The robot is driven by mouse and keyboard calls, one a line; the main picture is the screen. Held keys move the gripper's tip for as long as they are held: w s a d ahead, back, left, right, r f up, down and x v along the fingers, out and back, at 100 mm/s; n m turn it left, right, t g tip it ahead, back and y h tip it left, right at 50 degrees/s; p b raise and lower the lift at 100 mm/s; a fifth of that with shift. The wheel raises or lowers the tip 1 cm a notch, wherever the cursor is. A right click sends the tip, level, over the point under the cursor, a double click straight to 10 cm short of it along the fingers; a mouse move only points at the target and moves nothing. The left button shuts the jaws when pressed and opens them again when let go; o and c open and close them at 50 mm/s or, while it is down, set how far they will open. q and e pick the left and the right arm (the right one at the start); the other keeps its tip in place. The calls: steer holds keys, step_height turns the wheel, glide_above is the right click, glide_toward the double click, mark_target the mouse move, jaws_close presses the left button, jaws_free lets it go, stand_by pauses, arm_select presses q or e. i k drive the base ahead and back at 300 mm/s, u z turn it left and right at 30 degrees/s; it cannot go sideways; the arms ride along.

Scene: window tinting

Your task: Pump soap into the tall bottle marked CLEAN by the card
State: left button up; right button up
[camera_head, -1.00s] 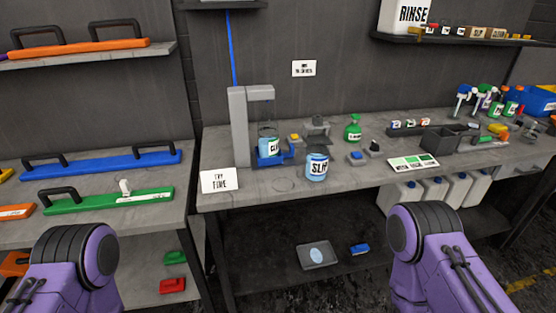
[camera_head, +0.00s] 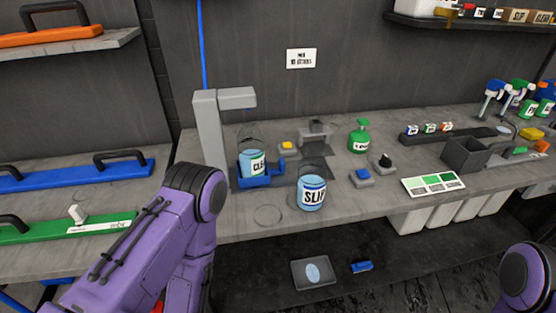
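A clear container with a label starting "CLE" (camera_head: 255,165) stands in a blue holder under a grey dispenser post (camera_head: 208,125); the rest of its label is turned away. A clear container marked SLIP (camera_head: 312,193), with bluish contents, stands in front and to its right. A green pump bottle (camera_head: 359,137) stands further back; its label is too small to read. A card with green and pale patches (camera_head: 433,184) lies at the bench's front edge. Purple links of both my arms show at the bottom, but neither gripper is in view.
A blue button box (camera_head: 362,177), a black knob (camera_head: 385,162) and a grey bin (camera_head: 465,153) stand on the bench. Spray bottles (camera_head: 518,95) are at the far right. A grey tray (camera_head: 313,272) lies on the lower shelf. The bench front left of SLIP is clear.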

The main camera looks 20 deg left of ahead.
mark_target(363, 122)
steer(key=u, duration=0.4)
steer(key=i, duration=0.85)
steer(key=u, duration=0.7)
steer(key=k, duration=0.4)
steer(key=z, duration=1.05)
